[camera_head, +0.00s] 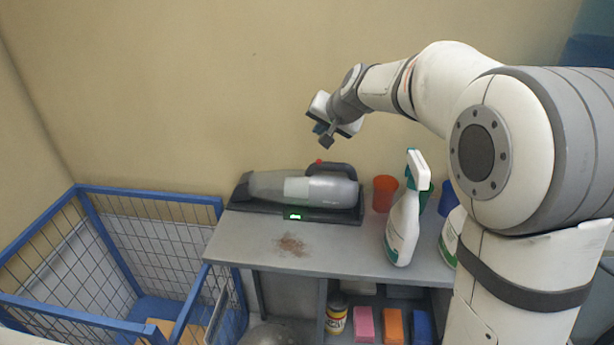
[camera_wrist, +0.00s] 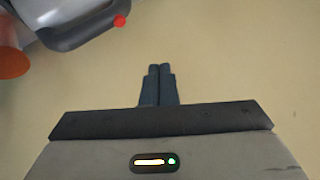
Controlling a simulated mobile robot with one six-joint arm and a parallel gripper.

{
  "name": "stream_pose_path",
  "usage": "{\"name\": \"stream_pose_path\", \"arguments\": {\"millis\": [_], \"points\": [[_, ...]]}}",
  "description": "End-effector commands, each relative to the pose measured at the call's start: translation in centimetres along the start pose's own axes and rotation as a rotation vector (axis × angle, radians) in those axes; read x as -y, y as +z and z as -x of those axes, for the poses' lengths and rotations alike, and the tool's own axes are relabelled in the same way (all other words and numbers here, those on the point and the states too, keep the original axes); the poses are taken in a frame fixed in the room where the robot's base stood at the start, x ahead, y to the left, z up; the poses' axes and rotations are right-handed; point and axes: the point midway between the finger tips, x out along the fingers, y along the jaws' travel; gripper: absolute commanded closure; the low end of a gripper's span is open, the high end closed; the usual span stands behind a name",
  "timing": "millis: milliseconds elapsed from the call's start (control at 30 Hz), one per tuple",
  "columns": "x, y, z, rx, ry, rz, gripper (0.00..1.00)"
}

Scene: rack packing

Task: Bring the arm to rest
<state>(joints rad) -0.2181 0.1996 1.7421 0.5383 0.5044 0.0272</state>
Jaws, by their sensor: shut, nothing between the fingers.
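My gripper (camera_head: 325,138) hangs in the air in front of the wall, above the handheld vacuum, touching nothing. In the wrist view its two dark fingers (camera_wrist: 159,86) are pressed together with nothing between them. My arm reaches in from the right, bent over the bench. The grey handheld vacuum (camera_head: 305,188) lies on its black dock (camera_head: 260,211), which shows a green light. Part of the vacuum, with its dark handle and red button, shows at the top left of the wrist view (camera_wrist: 85,22).
A grey bench (camera_head: 245,245) carries a brown crumb patch (camera_head: 291,244), a white spray bottle (camera_head: 404,222) and an orange cup (camera_head: 384,193). A shelf below holds a can (camera_head: 336,313) and coloured blocks. A blue wire cage (camera_head: 150,195) stands left. My arm hides part of the right side.

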Motion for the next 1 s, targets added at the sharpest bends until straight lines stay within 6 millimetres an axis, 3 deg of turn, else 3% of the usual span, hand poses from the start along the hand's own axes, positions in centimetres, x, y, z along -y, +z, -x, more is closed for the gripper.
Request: {"name": "stream_pose_path", "arguments": {"millis": [167,267,367,500,700,833,1000], "points": [[-0.5,0.4,0.6,0.007,0.009,0.006,1.0],[-2.0,1.9,2.6,0.031,0.041,0.03,1.0],[-5.0,5.0,6.0,0.079,0.102,0.07,1.0],[-10.3,11.2,11.3,0.172,0.213,0.132,1.0],[-17.1,20.3,17.4,0.305,0.363,0.201,1.0],[-19.8,24.5,19.6,0.367,0.428,0.224,1.0],[-21.2,26.8,20.7,0.403,0.465,0.236,1.0]]}}
